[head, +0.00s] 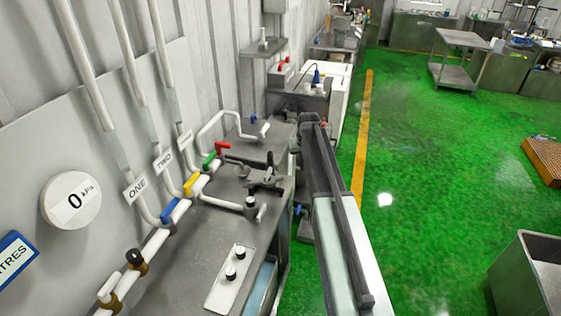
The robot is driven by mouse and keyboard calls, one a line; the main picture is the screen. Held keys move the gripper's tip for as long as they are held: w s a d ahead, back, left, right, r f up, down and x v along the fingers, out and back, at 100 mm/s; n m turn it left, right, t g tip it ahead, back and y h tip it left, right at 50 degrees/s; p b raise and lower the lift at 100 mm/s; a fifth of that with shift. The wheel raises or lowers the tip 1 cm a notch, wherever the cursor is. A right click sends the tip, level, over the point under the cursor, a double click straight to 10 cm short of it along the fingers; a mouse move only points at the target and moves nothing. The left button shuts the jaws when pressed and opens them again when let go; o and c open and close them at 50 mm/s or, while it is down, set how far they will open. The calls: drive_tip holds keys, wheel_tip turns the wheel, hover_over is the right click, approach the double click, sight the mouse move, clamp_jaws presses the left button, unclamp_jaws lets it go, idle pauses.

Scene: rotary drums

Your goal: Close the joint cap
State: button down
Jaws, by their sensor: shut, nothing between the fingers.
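My arm reaches forward from the bottom of the head view, along the right side of the metal bench (185,262). At its far end a dark shape, which appears to be my gripper (254,188), points left over the bench. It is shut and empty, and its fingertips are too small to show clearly. It is close to a black-topped fitting (250,203) at the end of a white branch pipe. I cannot tell whether they touch. No part can be made out clearly as the joint cap, and my arm hides some of the bench's right edge.
A white pipe on the wall carries blue (176,211), yellow (190,184), green (209,160) and red (222,148) valve handles. A gauge (70,200) reads 0 kPa. A plate with two black knobs (230,278) lies in front.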

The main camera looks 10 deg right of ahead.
drive_tip(key=w+a+r+n, duration=0.1)
drive_tip(key=a+r, duration=0.1)
drive_tip(key=a, duration=0.7)
drive_tip(key=b+x, duration=0.6)
drive_tip(key=x, duration=0.1)
drive_tip(key=b+x, duration=0.3)
drive_tip(key=shift+a+f, duration=0.3)
drive_tip(key=shift+f, duration=0.1)
drive_tip(key=shift+r, duration=0.15)
